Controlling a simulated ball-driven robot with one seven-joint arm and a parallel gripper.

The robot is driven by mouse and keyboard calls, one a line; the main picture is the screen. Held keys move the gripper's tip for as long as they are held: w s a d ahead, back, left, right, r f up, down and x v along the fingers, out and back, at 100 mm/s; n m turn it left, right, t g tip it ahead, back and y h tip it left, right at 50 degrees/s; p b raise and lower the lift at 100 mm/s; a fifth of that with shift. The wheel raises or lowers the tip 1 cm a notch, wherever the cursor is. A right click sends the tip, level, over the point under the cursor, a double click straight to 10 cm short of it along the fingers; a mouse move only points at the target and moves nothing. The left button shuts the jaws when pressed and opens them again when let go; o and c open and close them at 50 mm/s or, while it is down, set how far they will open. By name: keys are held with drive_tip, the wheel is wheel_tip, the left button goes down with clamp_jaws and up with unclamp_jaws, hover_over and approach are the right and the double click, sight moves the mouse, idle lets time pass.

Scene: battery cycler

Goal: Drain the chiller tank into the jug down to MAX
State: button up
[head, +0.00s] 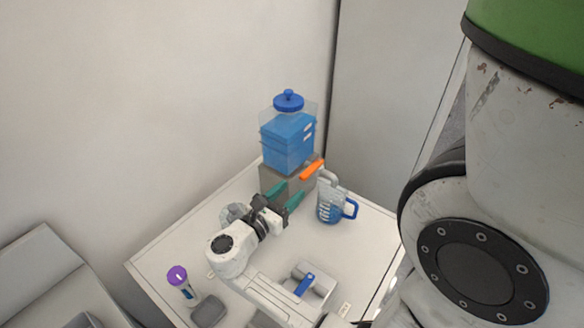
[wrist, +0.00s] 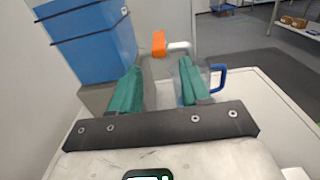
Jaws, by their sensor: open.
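The chiller tank (head: 287,142) is a clear box of blue liquid with a blue lid (head: 288,100), standing on a grey block (head: 270,180). It fills the upper left of the wrist view (wrist: 90,45). Small marks show on its right face, too small to read. An orange tap handle (head: 312,169) (wrist: 159,44) sits by a pale spout (head: 328,177) (wrist: 179,46). The jug (head: 330,208), with a blue handle (wrist: 217,77), stands below the spout and holds blue liquid. My gripper (head: 291,190) (wrist: 160,67) is open and empty, its teal fingers short of the tap handle and partly hiding the jug in the wrist view.
A purple-capped container (head: 178,276) and a dark grey item (head: 208,312) are at the table's front left. A grey fixture with a blue lever (head: 305,285) lies near the front. The wall is close behind the tank. Bare table (head: 365,235) lies right of the jug.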

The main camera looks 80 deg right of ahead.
sight(309, 173)
drive_tip(key=b+x, duration=0.3)
drive_tip(key=x, duration=0.6)
drive_tip(key=shift+d, duration=0.25)
drive_tip(key=shift+s+d, duration=0.3)
drive_tip(key=shift+d, duration=0.2)
drive_tip(key=shift+c, duration=0.4)
clamp_jaws()
